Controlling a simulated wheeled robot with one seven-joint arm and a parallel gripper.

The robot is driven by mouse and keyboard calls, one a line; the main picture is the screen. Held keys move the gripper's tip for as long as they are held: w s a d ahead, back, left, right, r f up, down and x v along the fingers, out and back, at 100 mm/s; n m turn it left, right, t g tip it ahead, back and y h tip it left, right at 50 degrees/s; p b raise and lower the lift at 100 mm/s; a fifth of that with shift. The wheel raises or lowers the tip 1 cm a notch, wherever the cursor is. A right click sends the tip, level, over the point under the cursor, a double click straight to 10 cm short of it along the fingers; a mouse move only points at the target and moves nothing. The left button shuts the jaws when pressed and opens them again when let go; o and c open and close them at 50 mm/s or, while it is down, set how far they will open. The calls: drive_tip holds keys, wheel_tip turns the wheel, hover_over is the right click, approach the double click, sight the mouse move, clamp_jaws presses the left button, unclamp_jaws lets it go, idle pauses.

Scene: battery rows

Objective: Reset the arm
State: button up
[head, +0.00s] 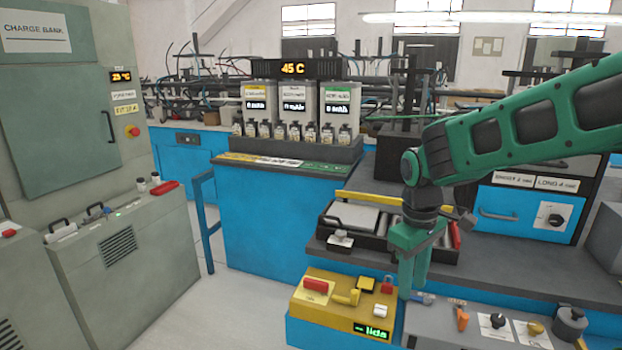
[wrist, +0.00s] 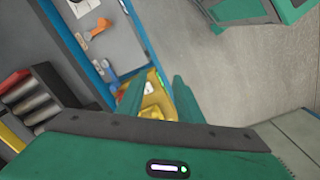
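My green arm (head: 520,125) reaches in from the right in the head view and bends down at a dark wrist joint. My gripper (head: 412,287) points downward above the workbench, near the right end of the yellow box (head: 319,302). In the wrist view my gripper (wrist: 157,88) shows two green fingers spread apart with a gap between them. Nothing is held in that gap; part of the yellow box shows beyond it. Whether the fingertips touch anything below is hard to tell.
A dark tray (head: 372,226) lies behind my gripper. A grey panel with knobs (head: 480,322) lies to the right. A blue stand (head: 285,215) carries several small bottles. A grey charge cabinet (head: 62,105) stands left. Floor is clear between the cabinet and the blue stand.

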drive_tip(key=s+d+r+m, duration=0.2)
drive_tip(key=s+d+m, duration=0.4)
drive_tip(key=s+d, duration=0.55)
drive_tip(key=s+d+f+m, duration=0.2)
drive_tip(key=s+d+m, duration=0.5)
drive_tip(key=s, duration=0.6)
drive_tip(key=shift+s+d+f+m+y, duration=0.2)
drive_tip(key=shift+d+m+y, duration=0.15)
drive_tip(key=shift+d, duration=0.2)
drive_tip(key=shift+w+f, duration=0.25)
drive_tip(key=shift+w, duration=0.4)
